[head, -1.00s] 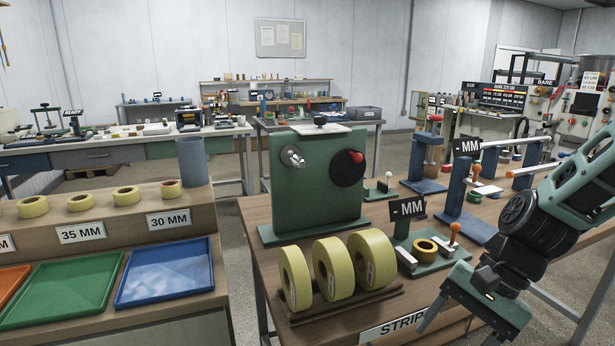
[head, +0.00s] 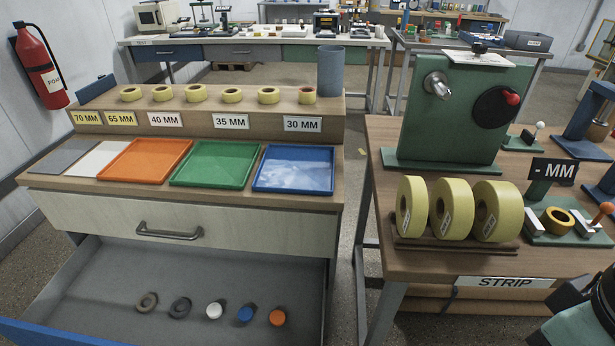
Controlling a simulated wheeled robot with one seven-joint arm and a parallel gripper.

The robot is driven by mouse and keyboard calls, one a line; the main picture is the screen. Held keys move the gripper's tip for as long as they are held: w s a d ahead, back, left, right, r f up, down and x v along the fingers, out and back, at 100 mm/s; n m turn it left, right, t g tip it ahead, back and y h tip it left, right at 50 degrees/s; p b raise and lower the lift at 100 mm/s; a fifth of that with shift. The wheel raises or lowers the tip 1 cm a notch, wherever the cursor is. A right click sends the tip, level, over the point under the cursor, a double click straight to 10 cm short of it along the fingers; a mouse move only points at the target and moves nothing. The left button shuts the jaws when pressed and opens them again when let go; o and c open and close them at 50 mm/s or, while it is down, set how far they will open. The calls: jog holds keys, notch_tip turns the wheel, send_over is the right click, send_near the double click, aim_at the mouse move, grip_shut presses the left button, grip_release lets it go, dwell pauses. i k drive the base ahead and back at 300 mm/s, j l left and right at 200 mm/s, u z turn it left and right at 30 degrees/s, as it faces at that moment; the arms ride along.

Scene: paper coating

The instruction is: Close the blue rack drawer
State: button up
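The blue rack drawer (head: 75,290) is pulled out below the rack at the lower left. Its blue front (head: 40,332) shows only as an edge at the bottom left; the rest is cut off by the frame. Inside the grey drawer lie a brown ring (head: 147,301), a grey ring (head: 180,308), and white, blue and orange round pieces (head: 277,317). Part of my gripper (head: 578,326) shows at the bottom right corner, well to the right of the drawer. Its fingers are out of frame.
A closed pale drawer with a dark handle (head: 170,232) is above the open one. The rack top holds coloured trays (head: 210,182) and tape rolls. The strip table (head: 382,262) stands to the right, with a narrow floor gap (head: 348,250) between.

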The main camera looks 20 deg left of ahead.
aim_at(91, 300)
jog(key=u, duration=2.4)
